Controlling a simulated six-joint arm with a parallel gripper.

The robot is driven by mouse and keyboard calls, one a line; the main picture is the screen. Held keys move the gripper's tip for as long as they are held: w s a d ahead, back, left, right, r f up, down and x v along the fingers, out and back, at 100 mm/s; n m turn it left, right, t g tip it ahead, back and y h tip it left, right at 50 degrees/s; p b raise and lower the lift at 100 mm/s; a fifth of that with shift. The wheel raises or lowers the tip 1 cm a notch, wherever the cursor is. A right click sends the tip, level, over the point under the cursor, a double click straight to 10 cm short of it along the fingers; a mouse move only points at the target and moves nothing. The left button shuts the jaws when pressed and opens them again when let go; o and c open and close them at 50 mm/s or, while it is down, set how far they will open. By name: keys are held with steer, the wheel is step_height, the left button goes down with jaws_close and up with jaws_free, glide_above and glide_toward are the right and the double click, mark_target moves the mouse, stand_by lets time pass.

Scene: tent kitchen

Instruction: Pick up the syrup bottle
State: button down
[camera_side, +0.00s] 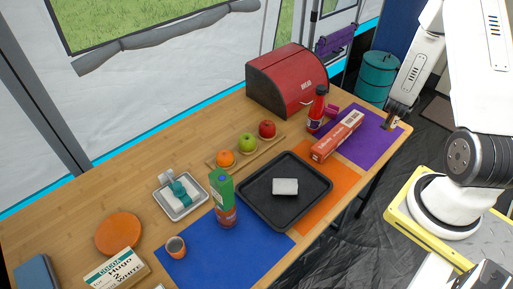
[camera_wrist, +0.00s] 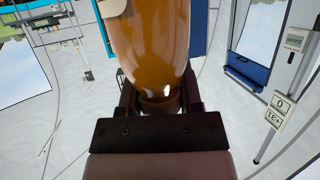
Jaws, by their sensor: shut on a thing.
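An amber syrup bottle (camera_wrist: 150,45) fills the top middle of the wrist view, with a pale label patch at its upper edge. My gripper (camera_wrist: 160,100) is shut on its narrower lower end in that view, one finger on each side. In the side view my gripper (camera_side: 398,112) is at the right, over the far right end of the table by the purple mat. Only a small brownish part of the bottle (camera_side: 390,123) shows there below the fingers. I cannot tell whether the bottle touches the table.
A purple mat (camera_side: 370,143) lies under the gripper area. A black tray (camera_side: 262,205) with a white block, fruit and a green-topped carton (camera_side: 222,195) are farther left.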

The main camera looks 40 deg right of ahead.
steer(key=s+a+r, duration=0.3)
steer(key=s+a, duration=0.2)
steer(key=a, duration=0.1)
steer(key=shift+s+a+r, duration=0.15)
steer(key=shift+s+r, duration=0.05)
steer(key=shift+r, duration=0.05)
stand_by(0.6)
